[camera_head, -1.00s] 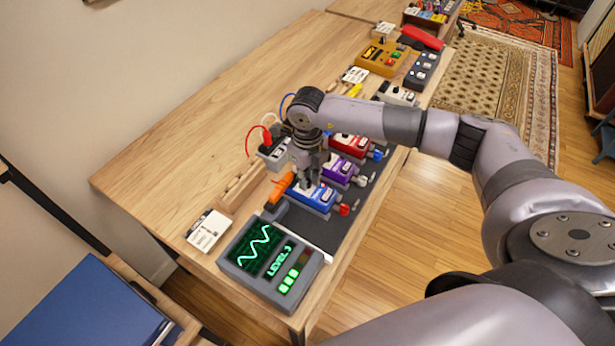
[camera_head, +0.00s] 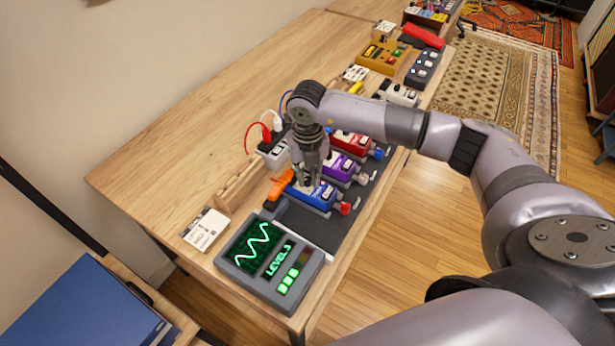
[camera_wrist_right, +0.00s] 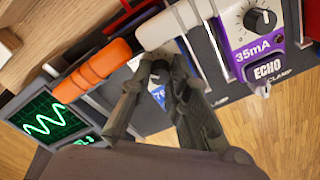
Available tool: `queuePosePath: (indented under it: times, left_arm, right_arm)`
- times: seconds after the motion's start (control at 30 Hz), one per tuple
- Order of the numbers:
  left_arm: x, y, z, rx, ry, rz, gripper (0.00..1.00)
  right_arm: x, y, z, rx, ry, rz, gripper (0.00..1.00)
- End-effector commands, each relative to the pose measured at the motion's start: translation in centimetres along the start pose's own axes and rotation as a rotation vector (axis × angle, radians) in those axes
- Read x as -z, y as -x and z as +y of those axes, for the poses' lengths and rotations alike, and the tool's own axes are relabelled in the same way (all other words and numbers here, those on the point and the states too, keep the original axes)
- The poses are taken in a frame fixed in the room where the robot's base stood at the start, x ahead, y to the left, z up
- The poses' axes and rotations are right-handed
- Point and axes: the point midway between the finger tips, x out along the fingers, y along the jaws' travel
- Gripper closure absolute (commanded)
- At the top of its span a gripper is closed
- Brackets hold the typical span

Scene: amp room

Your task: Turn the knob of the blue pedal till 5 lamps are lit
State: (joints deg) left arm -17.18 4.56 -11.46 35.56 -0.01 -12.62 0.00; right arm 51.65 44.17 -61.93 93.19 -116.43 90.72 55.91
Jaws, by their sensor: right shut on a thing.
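The blue pedal (camera_head: 322,197) sits on the dark mat near the front end of the table. My right gripper (camera_head: 306,183) points down on it from above and is shut on the pedal's knob, seen as a small dark shape (camera_wrist_right: 160,68) between the fingers in the wrist view. The fingers hide most of the knob and pedal there. The meter box (camera_head: 262,262) beside it shows a green wave, "LEVEL 3" and 3 lit green lamps (camera_head: 288,281). My left gripper is not in view.
A purple ECHO pedal (camera_head: 340,168) stands close beside the blue one, with a red pedal (camera_head: 352,142) beyond. An orange plug (camera_head: 280,185) lies next to the blue pedal. A white card (camera_head: 206,230) lies left of the meter. Bare table (camera_head: 200,150) lies at the left.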

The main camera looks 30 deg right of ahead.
Motion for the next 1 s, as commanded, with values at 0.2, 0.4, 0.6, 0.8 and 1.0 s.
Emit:
queuePosePath:
  times: [0.2,0.4,0.6,0.8,1.0]
  left_arm:
    - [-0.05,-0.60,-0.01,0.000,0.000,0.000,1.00]
    - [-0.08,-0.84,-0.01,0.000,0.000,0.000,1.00]
    - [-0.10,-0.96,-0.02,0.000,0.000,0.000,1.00]
    - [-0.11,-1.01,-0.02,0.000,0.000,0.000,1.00]
    - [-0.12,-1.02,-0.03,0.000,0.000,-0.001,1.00]
  right_arm:
    - [-0.05,-0.07,-0.01,0.000,-0.189,-0.002,1.00]
    - [-0.07,0.00,-0.02,0.000,-0.326,-0.002,1.00]
    - [-0.07,0.03,-0.02,-0.001,-0.414,-0.002,1.00]
    - [-0.06,0.06,-0.02,-0.001,-0.457,-0.002,1.00]
    - [-0.06,0.07,-0.02,0.000,-0.467,-0.002,1.00]
